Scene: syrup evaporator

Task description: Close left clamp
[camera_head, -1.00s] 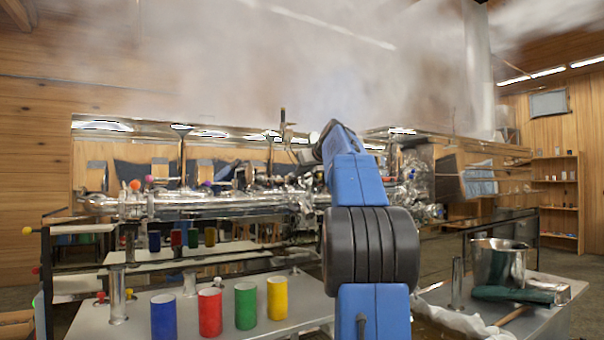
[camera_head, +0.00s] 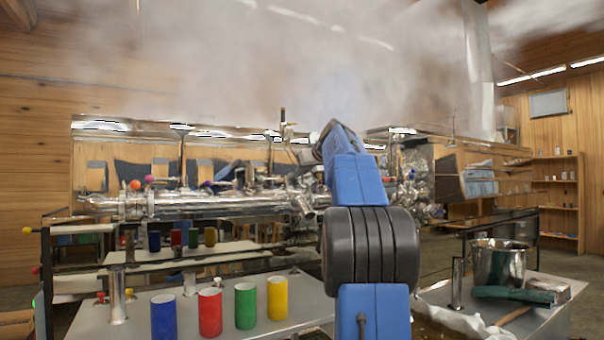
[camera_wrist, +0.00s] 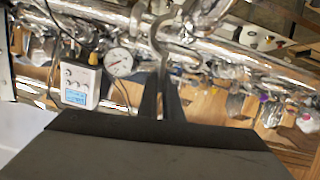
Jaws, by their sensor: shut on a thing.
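My gripper (camera_wrist: 163,92) shows in the wrist view as two dark fingers close together, pointing up the picture. Their tips are at a curved, hook-like metal clamp part (camera_wrist: 157,36), and they are shut on it. This part stands against a shiny horizontal steel pipe (camera_wrist: 115,18). The fingers hide the lower end of the clamp part, so I cannot tell how far the clamp is closed. In the head view my blue arm reaches toward the pipework (camera_head: 225,203), and it hides my gripper and the clamp part there.
A round dial gauge (camera_wrist: 119,62) and a white meter with a display (camera_wrist: 80,84) are left of my fingers. Blue (camera_head: 164,316), red (camera_head: 210,311), green (camera_head: 246,305) and yellow (camera_head: 277,298) cylinders stand on the lower bench. A steel pot (camera_head: 499,264) is at right. Steam hangs above.

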